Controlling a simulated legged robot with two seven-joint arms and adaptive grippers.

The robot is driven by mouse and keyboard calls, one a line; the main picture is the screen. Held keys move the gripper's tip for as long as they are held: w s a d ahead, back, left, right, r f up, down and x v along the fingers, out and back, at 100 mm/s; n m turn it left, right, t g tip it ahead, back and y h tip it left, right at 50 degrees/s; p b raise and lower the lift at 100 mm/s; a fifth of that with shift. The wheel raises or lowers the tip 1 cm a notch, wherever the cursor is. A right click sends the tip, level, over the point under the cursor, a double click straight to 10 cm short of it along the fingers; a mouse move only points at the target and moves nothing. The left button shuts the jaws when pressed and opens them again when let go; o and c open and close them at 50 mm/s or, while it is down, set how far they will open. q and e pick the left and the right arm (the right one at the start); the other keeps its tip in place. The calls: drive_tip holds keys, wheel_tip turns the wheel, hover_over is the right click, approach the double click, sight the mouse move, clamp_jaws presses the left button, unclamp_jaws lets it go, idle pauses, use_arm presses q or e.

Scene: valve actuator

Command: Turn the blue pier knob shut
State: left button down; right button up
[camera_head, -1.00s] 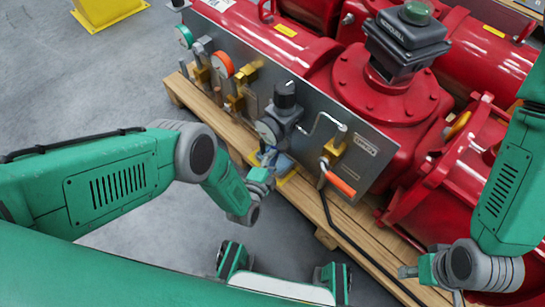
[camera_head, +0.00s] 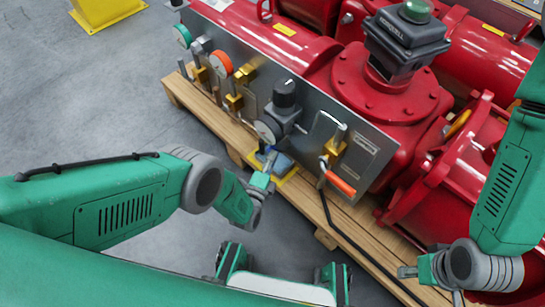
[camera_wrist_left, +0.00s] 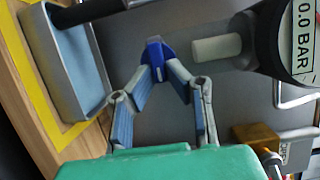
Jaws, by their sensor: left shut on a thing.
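The blue pier knob (camera_wrist_left: 155,53) is a small deep-blue piece between the fingertips of my left gripper (camera_wrist_left: 160,72) in the left wrist view. The two fingers converge and are shut on it. In the head view my left gripper (camera_head: 263,175) is low in front of the steel panel, under the black-capped regulator with a gauge (camera_head: 284,105). The knob is tiny there and mostly hidden by the fingers; its turn angle cannot be read. My right gripper (camera_head: 408,271) is at the lower right, away from the panel, and its finger opening is unclear.
The steel panel (camera_head: 365,165) carries brass valves, gauges and an orange-handled lever (camera_head: 340,183). A pale stub (camera_wrist_left: 217,48) and the 0.0 BAR gauge (camera_wrist_left: 303,38) are close right of the fingers. A yellow-edged tray (camera_wrist_left: 75,75) is at left. Red tanks stand behind.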

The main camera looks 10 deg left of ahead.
use_arm(q)
drive_tip(key=shift+s+d+f, duration=0.1)
drive_tip(key=shift+s+f, duration=0.1)
drive_tip(key=c, duration=1.6)
unclamp_jaws()
drive_tip(key=shift+w, duration=0.1)
drive_tip(key=shift+r, duration=0.1)
drive_tip(key=shift+w, duration=0.1)
